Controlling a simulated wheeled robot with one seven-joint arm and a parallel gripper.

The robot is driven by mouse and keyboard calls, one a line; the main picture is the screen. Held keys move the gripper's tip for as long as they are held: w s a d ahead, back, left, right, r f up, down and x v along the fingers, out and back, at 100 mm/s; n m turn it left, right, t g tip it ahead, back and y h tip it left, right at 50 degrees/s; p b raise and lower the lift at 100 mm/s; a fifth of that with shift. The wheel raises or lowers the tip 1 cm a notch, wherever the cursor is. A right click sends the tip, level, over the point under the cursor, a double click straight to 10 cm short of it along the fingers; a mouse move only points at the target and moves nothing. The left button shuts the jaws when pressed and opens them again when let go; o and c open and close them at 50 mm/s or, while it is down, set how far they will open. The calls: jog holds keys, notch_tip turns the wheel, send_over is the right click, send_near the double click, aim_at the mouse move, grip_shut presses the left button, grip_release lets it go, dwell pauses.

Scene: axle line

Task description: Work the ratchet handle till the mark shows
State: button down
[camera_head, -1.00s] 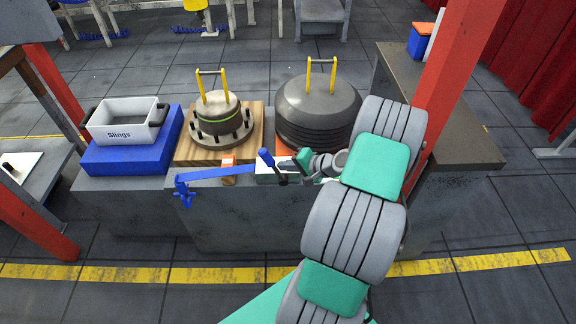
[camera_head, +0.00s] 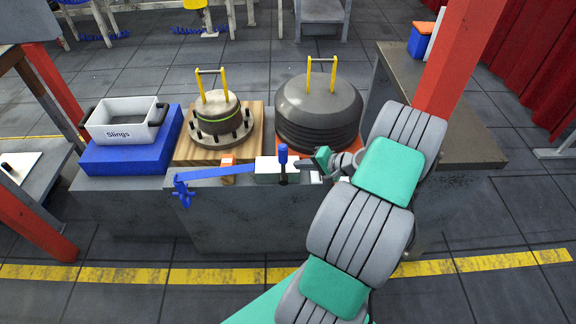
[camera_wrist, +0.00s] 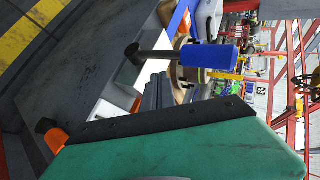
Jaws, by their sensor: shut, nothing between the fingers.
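The ratchet handle (camera_head: 283,154) has a blue grip on a dark lever and stands nearly upright at the front edge of the bench. It rises in front of a pale housing (camera_head: 267,168), with a blue strap (camera_head: 222,171) running left from it. In the wrist view the blue grip (camera_wrist: 208,56) lies sideways just beyond my grey fingers (camera_wrist: 166,92). My gripper (camera_head: 304,165) is shut and empty, just right of the handle in the head view. I cannot tell if it touches the lever. I cannot make out a mark.
A flanged part (camera_head: 217,127) with a yellow handle sits on a wooden base. A dark domed part (camera_head: 318,108) stands behind my gripper. A grey Slings bin (camera_head: 126,120) rests on a blue block at left. A red post (camera_head: 458,65) rises at right.

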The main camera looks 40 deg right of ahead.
jog(key=s+d, duration=0.1)
jog(key=d, duration=0.1)
jog(key=s+d+b, duration=0.1)
jog(key=d, duration=0.1)
jog(key=shift+s, duration=0.4)
dwell(0.8)
